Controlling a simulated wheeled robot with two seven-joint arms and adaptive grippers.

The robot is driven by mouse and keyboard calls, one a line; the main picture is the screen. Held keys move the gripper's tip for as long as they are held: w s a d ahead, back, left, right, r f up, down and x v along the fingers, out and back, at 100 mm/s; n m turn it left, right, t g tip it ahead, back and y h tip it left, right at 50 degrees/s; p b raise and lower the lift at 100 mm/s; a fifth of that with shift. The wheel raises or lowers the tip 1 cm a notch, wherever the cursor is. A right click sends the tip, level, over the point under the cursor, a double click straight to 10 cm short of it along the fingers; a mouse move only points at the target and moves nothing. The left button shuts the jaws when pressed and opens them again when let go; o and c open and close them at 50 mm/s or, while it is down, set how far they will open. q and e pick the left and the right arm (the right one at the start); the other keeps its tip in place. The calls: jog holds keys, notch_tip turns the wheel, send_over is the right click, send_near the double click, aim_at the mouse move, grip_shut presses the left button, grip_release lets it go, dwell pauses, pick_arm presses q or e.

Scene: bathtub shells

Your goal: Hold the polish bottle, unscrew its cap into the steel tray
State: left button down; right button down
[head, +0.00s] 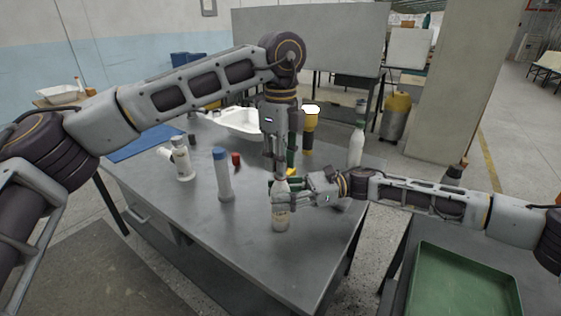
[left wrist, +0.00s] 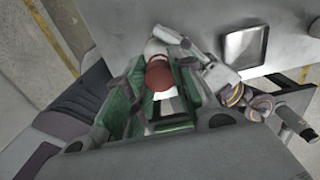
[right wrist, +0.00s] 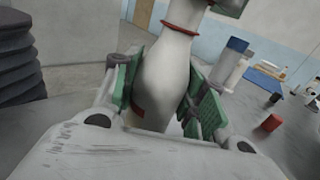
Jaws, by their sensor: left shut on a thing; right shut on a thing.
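The polish bottle (head: 281,217), pale with a label, stands upright near the table's front right. I cannot tell whether its base touches the table. My right gripper (head: 290,197) is shut on its body from the right; the right wrist view shows the white body (right wrist: 163,82) between green pads, with a red ring around the neck. My left gripper (head: 281,176) points down over the bottle's top, shut on the red-brown cap (left wrist: 158,75). I cannot tell whether the cap is still threaded. The steel tray (left wrist: 245,47) lies beside the bottle in the left wrist view; my right arm mostly hides it in the head view.
A blue-capped bottle (head: 223,178) stands left of the polish bottle. A small red object (head: 236,159), a white fitting (head: 181,160) and a green-and-white bottle (head: 356,147) stand farther back. A white basin (head: 232,122) is behind. The table's front left is clear.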

pick_arm(q)
jog(key=shift+r, duration=0.45)
dwell(0.4)
jog(key=shift+r, duration=2)
pick_arm(e)
jog(key=c, duration=0.7)
grip_release()
jog(key=shift+c, duration=0.2)
jog(key=w+d, duration=0.2)
jog(key=d, duration=0.9)
jog(key=shift+w+d, duration=0.2)
jog(key=shift+d, duration=0.2)
